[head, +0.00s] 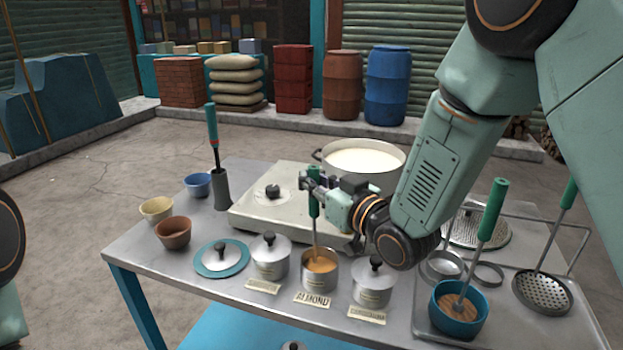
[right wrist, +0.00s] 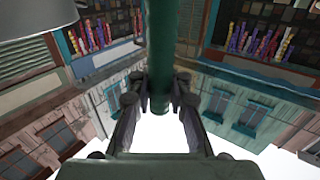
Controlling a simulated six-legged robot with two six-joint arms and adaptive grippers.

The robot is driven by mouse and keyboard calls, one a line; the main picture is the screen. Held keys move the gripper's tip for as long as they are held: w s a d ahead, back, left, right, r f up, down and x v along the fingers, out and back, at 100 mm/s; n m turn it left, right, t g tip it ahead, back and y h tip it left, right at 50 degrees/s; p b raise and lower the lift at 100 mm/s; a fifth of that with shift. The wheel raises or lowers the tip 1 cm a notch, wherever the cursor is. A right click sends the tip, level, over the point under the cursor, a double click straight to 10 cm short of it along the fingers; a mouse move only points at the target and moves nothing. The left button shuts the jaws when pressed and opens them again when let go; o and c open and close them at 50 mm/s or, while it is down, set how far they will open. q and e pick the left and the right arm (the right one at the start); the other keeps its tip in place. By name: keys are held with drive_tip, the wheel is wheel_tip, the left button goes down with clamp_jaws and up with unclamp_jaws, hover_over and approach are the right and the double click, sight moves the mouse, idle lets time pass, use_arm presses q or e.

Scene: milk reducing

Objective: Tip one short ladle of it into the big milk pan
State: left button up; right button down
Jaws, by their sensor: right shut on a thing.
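The big milk pan (head: 345,160), full of white milk, stands on the stove behind my right gripper. My right gripper (head: 314,186) is shut on the green handle of a short ladle (head: 314,207). The handle also shows between the fingers in the right wrist view (right wrist: 161,50). The ladle stands nearly upright with its lower end in the open almond tin (head: 309,284), among orange-brown contents (head: 321,264). Its bowl is hidden. My left gripper is not in view.
Lidded tins stand left (head: 270,257) and right (head: 373,285) of the almond tin. A loose lid lies on a teal plate (head: 201,262). The stove (head: 247,212) is behind. At right are a blue bowl (head: 439,309) with a green-handled tool and a skimmer (head: 541,293).

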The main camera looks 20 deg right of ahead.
drive_tip(key=shift+r+p, duration=3.2)
drive_tip(key=shift+r, duration=0.75)
drive_tip(key=shift+a, duration=0.15)
drive_tip(key=shift+s+a+n+b, duration=0.15)
drive_tip(key=shift+s+a+n, duration=0.25)
drive_tip(key=shift+a, duration=0.3)
drive_tip(key=shift+s+a+n+b, duration=0.1)
drive_tip(key=shift+s+a+n, duration=0.15)
drive_tip(key=shift+a+n, duration=0.4)
drive_tip(key=shift+s+a+n+b, duration=0.15)
drive_tip(key=shift+s+a+n, duration=0.2)
drive_tip(key=shift+a, duration=0.45)
drive_tip(key=shift+w+d+r+m+p, duration=0.35)
drive_tip(key=shift+d+m+p, duration=0.15)
drive_tip(key=shift+d, duration=0.25)
drive_tip(key=shift+w+d+r+m+p, duration=0.3)
drive_tip(key=shift+d+m+p, duration=0.15)
drive_tip(key=shift+d, duration=0.35)
drive_tip(key=shift+w+d+r+m+p, duration=0.35)
drive_tip(key=shift+d+m+p, duration=0.15)
drive_tip(key=shift+d, duration=0.25)
